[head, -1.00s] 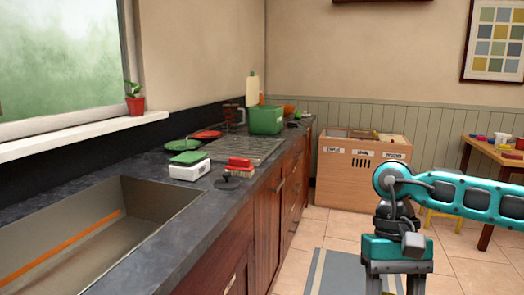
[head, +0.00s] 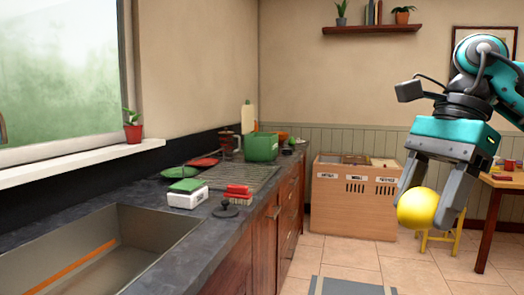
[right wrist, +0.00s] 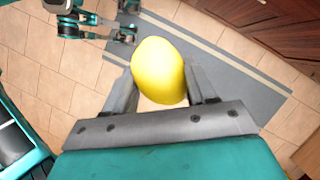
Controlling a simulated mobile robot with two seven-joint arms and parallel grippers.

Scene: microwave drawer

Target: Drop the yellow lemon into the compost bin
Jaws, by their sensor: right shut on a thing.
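The yellow lemon (head: 417,207) is held between the fingers of my right gripper (head: 428,205), in the air at the right of the head view. In the right wrist view the lemon (right wrist: 158,72) sits between the two grey fingers above the floor. A green bin-like container (head: 262,147) stands on the far end of the counter. A wooden box with labelled compartments (head: 352,205) stands on the floor beyond; I cannot read which label means compost. My left gripper (right wrist: 122,35) shows small at the top left of the right wrist view; its opening is unclear.
The counter (head: 212,215) runs along the left with a sink (head: 110,245), white scale (head: 188,197), red-topped item (head: 238,192) and drying rack (head: 240,177). A wooden table (head: 505,181) and yellow stool (head: 440,240) stand at the right.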

